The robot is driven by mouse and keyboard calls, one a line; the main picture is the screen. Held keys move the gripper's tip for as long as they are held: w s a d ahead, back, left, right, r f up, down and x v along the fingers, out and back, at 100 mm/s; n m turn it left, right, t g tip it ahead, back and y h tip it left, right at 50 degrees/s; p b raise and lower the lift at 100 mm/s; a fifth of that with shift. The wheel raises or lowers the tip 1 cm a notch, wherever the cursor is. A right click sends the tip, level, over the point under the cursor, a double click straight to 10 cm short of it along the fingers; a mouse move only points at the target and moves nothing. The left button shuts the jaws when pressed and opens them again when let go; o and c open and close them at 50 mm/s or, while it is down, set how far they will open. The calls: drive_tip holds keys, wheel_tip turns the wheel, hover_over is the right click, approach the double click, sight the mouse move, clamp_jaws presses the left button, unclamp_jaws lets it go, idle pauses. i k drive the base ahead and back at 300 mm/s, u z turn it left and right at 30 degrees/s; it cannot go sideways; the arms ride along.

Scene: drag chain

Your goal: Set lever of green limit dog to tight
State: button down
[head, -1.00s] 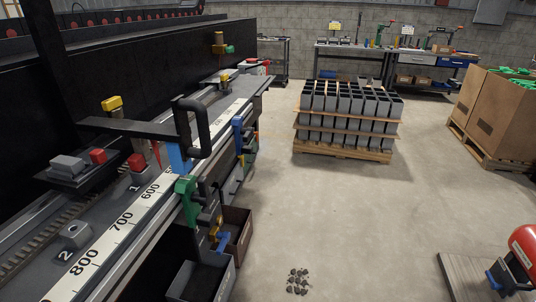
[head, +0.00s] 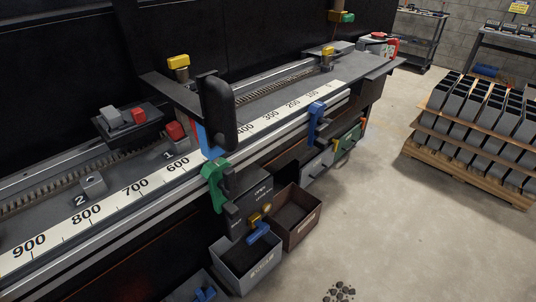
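The green limit dog (head: 214,182) is clamped on the front edge of the rail, below the scale (head: 150,190) near the 500 to 600 marks. It sits just under the blue pointer of the carriage with the upright black handle (head: 217,112). I cannot make out the dog's lever or its setting; dark parts right below it blend together. A blue limit dog (head: 316,120) sits farther right along the same rail. My gripper is not in view.
A dark labelled panel (head: 250,194) with a blue handle (head: 258,233) hangs below the green dog. A grey bin (head: 245,273) and a brown bin (head: 299,228) stand under the rail.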

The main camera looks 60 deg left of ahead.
sight(230, 190)
drive_tip(key=u, duration=0.3)
drive_tip(key=i, duration=0.7)
drive_tip(key=u, duration=1.2)
drive_tip(key=i, duration=0.5)
drive_tip(key=u, duration=0.5)
